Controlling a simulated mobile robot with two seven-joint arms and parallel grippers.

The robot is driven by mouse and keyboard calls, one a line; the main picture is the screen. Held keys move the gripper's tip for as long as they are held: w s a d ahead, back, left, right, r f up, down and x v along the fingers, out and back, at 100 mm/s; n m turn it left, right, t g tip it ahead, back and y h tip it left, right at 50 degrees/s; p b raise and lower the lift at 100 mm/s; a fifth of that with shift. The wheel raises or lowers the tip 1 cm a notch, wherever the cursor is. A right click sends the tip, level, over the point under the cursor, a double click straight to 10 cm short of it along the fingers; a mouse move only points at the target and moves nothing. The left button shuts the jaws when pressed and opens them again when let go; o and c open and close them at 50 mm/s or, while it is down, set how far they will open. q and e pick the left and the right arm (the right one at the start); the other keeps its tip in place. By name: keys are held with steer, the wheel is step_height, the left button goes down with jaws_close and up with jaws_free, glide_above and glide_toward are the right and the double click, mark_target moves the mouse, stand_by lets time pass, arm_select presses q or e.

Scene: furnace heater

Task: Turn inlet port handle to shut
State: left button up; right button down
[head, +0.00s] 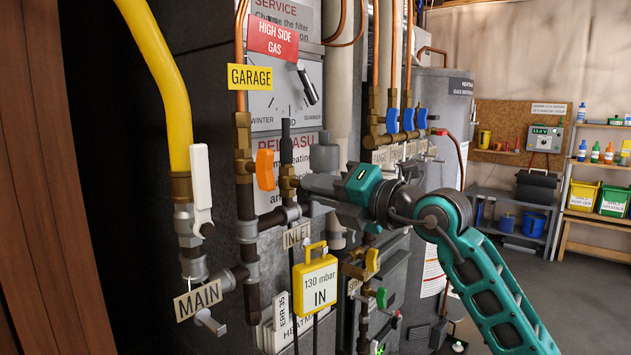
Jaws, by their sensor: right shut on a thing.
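My right gripper (312,184) reaches in from the right on a teal arm. Its fingers are shut at a small brass valve fitting (287,182) on the pipework, just above the tag reading INLET (297,235). The inlet port handle is mostly hidden by the fingers, so its angle cannot be made out. A dark hose end (286,142) rises from the fitting. My left gripper is not in view.
An orange handle (265,169) sits close left of the fingers. A white lever (201,185) hangs by the MAIN tag (198,300). Blue handles (408,119) are above right. The floor at right is open.

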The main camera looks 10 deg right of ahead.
steer(key=shift+m, duration=1.2)
steer(key=m, duration=0.4)
steer(key=c, duration=1)
jaws_free()
steer(key=v, duration=0.7)
